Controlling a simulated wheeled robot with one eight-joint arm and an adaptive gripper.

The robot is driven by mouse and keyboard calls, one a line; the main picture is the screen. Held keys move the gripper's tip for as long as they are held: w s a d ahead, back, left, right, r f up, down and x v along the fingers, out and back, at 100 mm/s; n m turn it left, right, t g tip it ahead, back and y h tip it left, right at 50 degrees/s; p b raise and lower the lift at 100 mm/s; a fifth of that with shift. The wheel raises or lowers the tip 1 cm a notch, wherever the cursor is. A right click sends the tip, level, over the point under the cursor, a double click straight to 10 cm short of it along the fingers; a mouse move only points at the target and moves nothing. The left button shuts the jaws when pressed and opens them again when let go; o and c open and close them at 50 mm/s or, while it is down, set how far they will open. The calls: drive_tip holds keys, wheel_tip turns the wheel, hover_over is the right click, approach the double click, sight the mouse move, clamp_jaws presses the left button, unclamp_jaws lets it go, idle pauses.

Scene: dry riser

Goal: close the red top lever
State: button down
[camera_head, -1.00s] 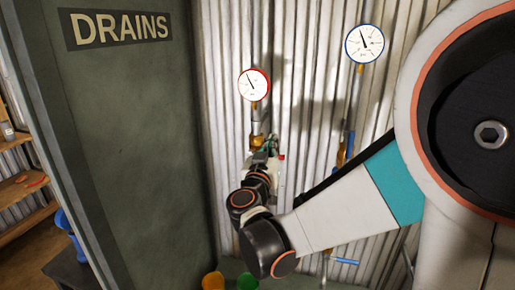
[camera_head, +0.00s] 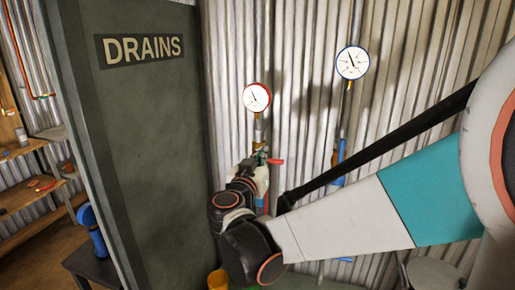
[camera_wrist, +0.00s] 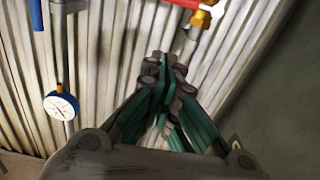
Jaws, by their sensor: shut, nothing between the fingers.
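The red top lever (camera_head: 276,161) sticks out roughly sideways to the right from the brass valve below the red-rimmed gauge (camera_head: 257,97) in the head view. In the wrist view the red lever (camera_wrist: 188,3) shows at the top edge, partly cut off, beside the brass fitting (camera_wrist: 203,18). My gripper (camera_head: 262,158) is close to the valve, and its fingers partly hide the fitting. In the wrist view my gripper (camera_wrist: 165,62) is shut and empty, with its tips apart from the lever in the picture. Whether they touch anything is unclear.
A blue-rimmed gauge (camera_head: 352,62) and a blue lever (camera_head: 340,152) are on the pipe to the right. A dark green panel marked DRAINS (camera_head: 142,48) stands on the left. Corrugated wall (camera_head: 310,40) lies behind. An orange bucket (camera_head: 217,279) is below.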

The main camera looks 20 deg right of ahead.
drive_tip(key=r, duration=0.1)
drive_tip(key=b, duration=0.2)
hover_over(272, 161)
drive_tip(key=v, duration=0.4)
drive_tip(key=shift+g+y, duration=0.3)
drive_tip(key=shift+g, duration=0.1)
drive_tip(key=shift+w+d+f+b, duration=0.2)
drive_tip(key=shift+f+b, duration=0.05)
drive_tip(key=shift+f, duration=0.5)
drive_tip(key=shift+w+d+f+b, duration=0.15)
drive_tip(key=shift+w+f+b, duration=0.1)
drive_tip(key=shift+f, duration=0.55)
drive_tip(key=shift+w+d+f+b, duration=0.2)
drive_tip(key=shift+f+b, duration=0.05)
drive_tip(key=shift+f, duration=0.5)
drive_tip(key=shift+s+d+f+b, duration=0.15)
drive_tip(key=shift+f+b, duration=0.15)
drive_tip(key=shift+f, duration=0.25)
